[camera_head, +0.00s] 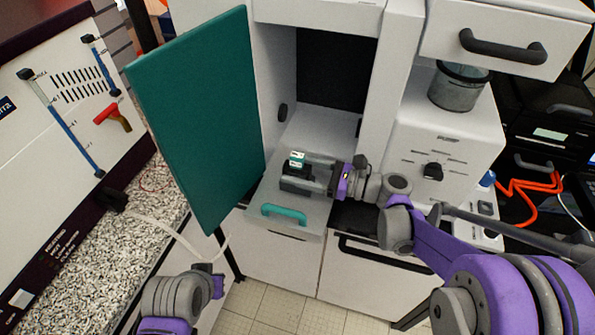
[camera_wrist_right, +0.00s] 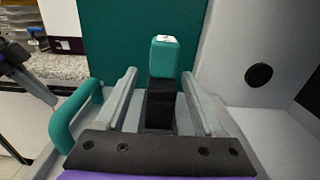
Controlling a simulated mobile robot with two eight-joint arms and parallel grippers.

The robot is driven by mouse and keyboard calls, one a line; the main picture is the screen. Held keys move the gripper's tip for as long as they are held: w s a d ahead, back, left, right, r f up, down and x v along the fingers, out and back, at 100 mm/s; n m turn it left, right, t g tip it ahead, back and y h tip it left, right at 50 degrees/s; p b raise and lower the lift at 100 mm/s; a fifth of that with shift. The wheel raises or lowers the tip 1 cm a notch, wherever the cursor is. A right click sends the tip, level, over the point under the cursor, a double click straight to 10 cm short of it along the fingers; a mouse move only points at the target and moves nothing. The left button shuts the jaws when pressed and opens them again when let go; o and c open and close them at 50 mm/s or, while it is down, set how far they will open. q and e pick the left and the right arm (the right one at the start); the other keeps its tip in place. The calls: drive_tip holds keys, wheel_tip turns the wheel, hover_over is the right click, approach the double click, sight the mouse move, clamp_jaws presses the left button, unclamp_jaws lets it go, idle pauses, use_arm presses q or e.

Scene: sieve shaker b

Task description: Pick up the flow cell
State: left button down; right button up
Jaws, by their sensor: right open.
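The flow cell (camera_head: 297,160) looks like a small upright block with a teal top and a dark lower part. It stands on the light grey platform in front of the open compartment. My right gripper (camera_head: 296,174) reaches in from the right, open, with its fingers around the block. In the right wrist view the flow cell (camera_wrist_right: 163,72) stands between the two parted fingers (camera_wrist_right: 159,78), with a visible gap on each side. Its base is partly hidden by the gripper.
A teal door (camera_head: 195,120) stands open left of the compartment. A teal handle (camera_head: 285,214) sits at the platform's front, close to my right gripper. A white panel with a black knob (camera_head: 433,171) and a metal cup (camera_head: 458,90) are to the right. A speckled counter (camera_head: 120,245) is left.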

sight(285, 166)
drive_tip(key=x, duration=0.3)
drive_tip(key=shift+w+a, duration=0.1)
drive_tip(key=shift+w, duration=0.1)
drive_tip(key=shift+s, duration=0.1)
drive_tip(key=shift+c, duration=0.4)
clamp_jaws()
